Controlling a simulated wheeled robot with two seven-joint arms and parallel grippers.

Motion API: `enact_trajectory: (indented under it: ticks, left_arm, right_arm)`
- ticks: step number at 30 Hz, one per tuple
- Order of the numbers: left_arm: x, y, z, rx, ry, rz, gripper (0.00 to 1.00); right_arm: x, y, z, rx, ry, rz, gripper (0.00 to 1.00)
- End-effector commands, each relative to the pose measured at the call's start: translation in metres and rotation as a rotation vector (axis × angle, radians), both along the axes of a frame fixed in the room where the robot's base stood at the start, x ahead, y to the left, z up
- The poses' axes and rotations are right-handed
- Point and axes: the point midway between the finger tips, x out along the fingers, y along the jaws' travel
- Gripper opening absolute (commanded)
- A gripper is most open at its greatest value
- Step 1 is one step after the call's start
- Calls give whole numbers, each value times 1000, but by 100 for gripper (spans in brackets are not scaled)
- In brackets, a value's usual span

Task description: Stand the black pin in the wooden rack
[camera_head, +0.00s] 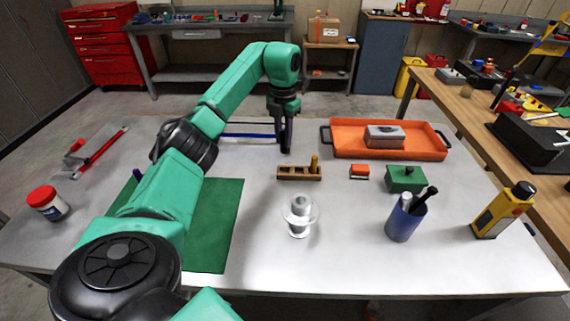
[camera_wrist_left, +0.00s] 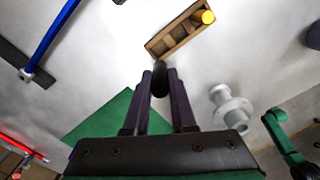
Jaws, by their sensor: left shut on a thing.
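The wooden rack (camera_head: 288,173) lies on the grey table near its middle, a small block with a row of pockets. It also shows in the wrist view (camera_wrist_left: 165,42). The other pockets look empty. My left gripper (camera_head: 286,142) is above the table, behind the rack in the head view. My right gripper is not in view.
A grey flanged part (camera_head: 299,215) stands in front of the rack. An orange tray (camera_head: 345,149), orange block (camera_head: 359,171), green box (camera_head: 405,180) and blue cup (camera_head: 403,226) are to the right. A green mat (camera_head: 215,230) and blue bar (camera_head: 245,135) lie left.

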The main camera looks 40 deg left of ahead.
Motion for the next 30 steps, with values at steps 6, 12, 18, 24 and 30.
enact_trajectory:
  ticks: [6,12,18,24,30]
  left_arm:
    - [0,-1,-47,-1,2,-2,0]
    - [0,-1,-81,-1,3,-2,0]
    - [1,-1,-88,0,-1,-2,0]
    - [1,-1,-90,0,-1,-2,43]
    - [1,-1,-90,0,-1,-2,54]
  right_arm:
    - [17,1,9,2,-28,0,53]
    - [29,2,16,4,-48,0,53]
    - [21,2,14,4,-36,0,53]
    - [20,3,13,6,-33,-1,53]
    - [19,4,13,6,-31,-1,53]
